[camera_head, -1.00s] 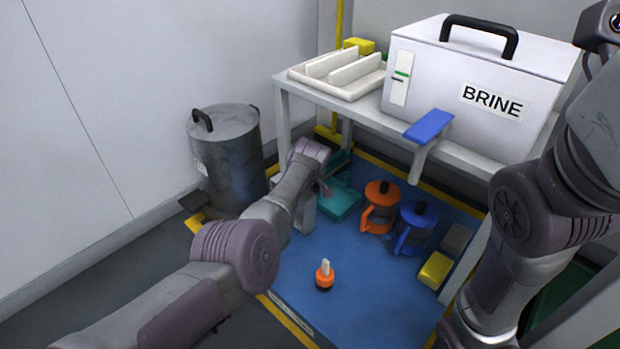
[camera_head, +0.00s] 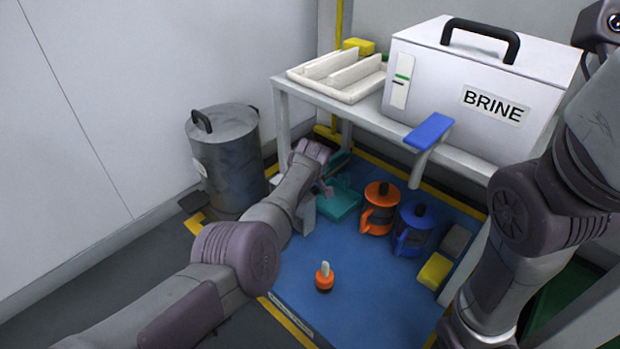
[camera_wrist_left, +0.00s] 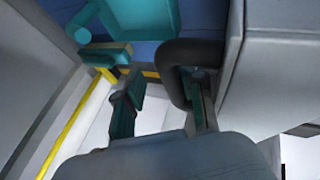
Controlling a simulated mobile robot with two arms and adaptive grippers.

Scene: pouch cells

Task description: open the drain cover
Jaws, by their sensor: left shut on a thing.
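My left gripper (camera_head: 324,188) reaches down under the left end of the bench, beside a teal dustpan (camera_head: 340,203). In the left wrist view, its fingers (camera_wrist_left: 165,98) are at a thick black handle (camera_wrist_left: 188,55) next to a pale grey panel (camera_wrist_left: 268,88), and it is shut on that handle. The fingers partly hide the handle's end. I cannot tell for sure whether this panel is the drain cover. In the head view my left arm hides the handle. My right arm's gripper is out of view.
Orange (camera_head: 377,208) and blue (camera_head: 413,228) jugs stand right of the dustpan on the blue floor mat (camera_head: 345,270). A small orange object (camera_head: 324,278) stands nearer. A grey bin (camera_head: 226,160) stands left. The bench (camera_head: 300,95) carries the BRINE box (camera_head: 470,85) above.

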